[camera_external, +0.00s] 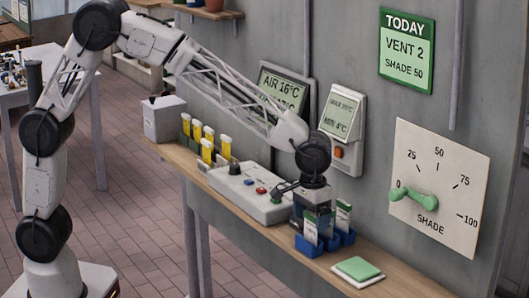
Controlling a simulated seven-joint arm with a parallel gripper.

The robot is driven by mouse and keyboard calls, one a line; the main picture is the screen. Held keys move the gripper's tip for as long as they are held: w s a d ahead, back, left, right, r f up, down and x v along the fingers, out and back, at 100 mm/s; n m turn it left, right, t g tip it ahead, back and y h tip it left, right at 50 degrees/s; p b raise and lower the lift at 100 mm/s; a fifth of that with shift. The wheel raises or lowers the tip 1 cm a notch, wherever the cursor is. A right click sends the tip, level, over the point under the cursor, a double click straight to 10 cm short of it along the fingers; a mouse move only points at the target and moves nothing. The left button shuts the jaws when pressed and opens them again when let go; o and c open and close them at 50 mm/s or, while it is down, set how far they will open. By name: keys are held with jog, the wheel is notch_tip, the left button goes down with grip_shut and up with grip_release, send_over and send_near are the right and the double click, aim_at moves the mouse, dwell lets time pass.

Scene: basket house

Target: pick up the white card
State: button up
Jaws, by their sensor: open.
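Pale cards with green marks stand upright in small blue holders (309,246) on the narrow wooden shelf. One white card (311,228) stands at the front left, and another (342,216) stands behind it to the right. I cannot tell which of them the task names. My gripper (316,213) points down directly above and behind these cards. It is open, but its dark fingers are partly hidden by the cards, and I cannot tell whether they touch one.
A white control box (248,192) with buttons and a lever is left of the holders. A green-topped white pad (357,268) lies to the right. The wall carries a SHADE dial (440,185) with a green handle and display panels (341,113).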

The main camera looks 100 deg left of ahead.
jog(key=c, duration=1.1)
jog(key=shift+o, duration=0.2)
jog(key=shift+r, duration=5)
